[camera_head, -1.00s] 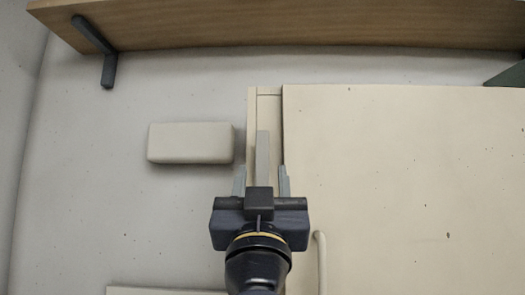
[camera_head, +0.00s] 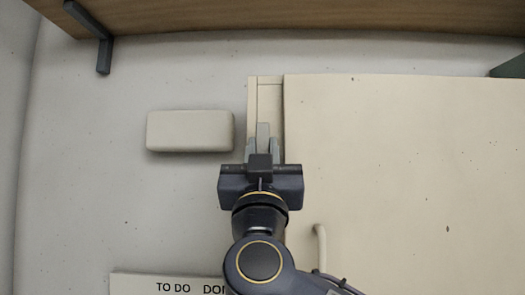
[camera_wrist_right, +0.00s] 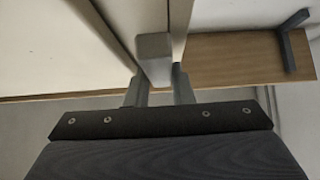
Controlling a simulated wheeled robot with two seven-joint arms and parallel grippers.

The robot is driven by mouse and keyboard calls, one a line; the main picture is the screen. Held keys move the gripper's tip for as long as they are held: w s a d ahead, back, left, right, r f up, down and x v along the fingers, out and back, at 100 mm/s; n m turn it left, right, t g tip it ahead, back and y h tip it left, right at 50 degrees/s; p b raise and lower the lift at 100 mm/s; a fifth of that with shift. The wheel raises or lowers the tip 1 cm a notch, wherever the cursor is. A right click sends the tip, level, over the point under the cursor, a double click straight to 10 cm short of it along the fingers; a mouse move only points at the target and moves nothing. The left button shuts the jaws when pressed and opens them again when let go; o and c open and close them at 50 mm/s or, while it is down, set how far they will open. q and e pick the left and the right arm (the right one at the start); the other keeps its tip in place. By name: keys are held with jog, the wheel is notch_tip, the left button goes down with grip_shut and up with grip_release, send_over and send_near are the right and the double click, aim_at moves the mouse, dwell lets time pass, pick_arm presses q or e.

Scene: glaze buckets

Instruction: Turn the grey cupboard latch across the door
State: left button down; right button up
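The grey latch (camera_head: 263,130) is a narrow upright bar on the cream cupboard frame, just left of the door (camera_head: 400,170). It points up and down, alongside the door's left edge. My right gripper (camera_head: 262,148) is at the latch from below, its two fingers close on either side of the bar and seemingly shut on it. In the right wrist view the latch (camera_wrist_right: 153,52) shows as a grey block between the fingertips (camera_wrist_right: 160,88). The gripper body hides the latch's lower part. My left gripper is not in view.
A pale rounded box (camera_head: 190,131) is on the wall left of the latch. A cream door handle (camera_head: 321,250) is at lower right, near my right arm. A wooden shelf (camera_head: 300,18) with a dark bracket (camera_head: 103,50) runs above. A "TO DO" board (camera_head: 150,284) is at lower left.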

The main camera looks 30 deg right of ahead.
grip_shut()
jog(key=shift+m+g+h, duration=0.5)
jog(key=shift+m+h, duration=0.2)
jog(key=shift+m, duration=0.1)
jog(key=m+g+h+b, duration=0.1)
jog(key=m+g+h, duration=0.2)
jog(key=m, duration=0.1)
jog(key=shift+f+m, duration=0.1)
jog(key=shift+m, duration=0.2)
jog(key=m+g+h, duration=0.1)
jog(key=m+g, duration=0.1)
jog(key=m, duration=0.1)
jog(key=m+g+h, duration=0.2)
jog(key=shift+m+g, duration=0.4)
jog(key=m+g+p, duration=0.1)
jog(key=m+g, duration=0.2)
jog(key=m, duration=0.1)
jog(key=shift+m+g+h, duration=0.3)
jog(key=shift+h, duration=0.1)
jog(key=m+g+y+p, duration=0.1)
jog(key=m+g+p, duration=0.1)
jog(key=m+g, duration=0.2)
jog(key=shift+d+m, duration=0.1)
jog(key=shift+m, duration=0.8)
jog(key=shift+s+f+m+g+y, duration=0.1)
jog(key=shift+f+m+g+y, duration=0.05)
jog(key=shift+m+g+y, duration=1.3)
jog(key=shift+m+t, duration=0.35)
jog(key=shift+m, duration=0.1)
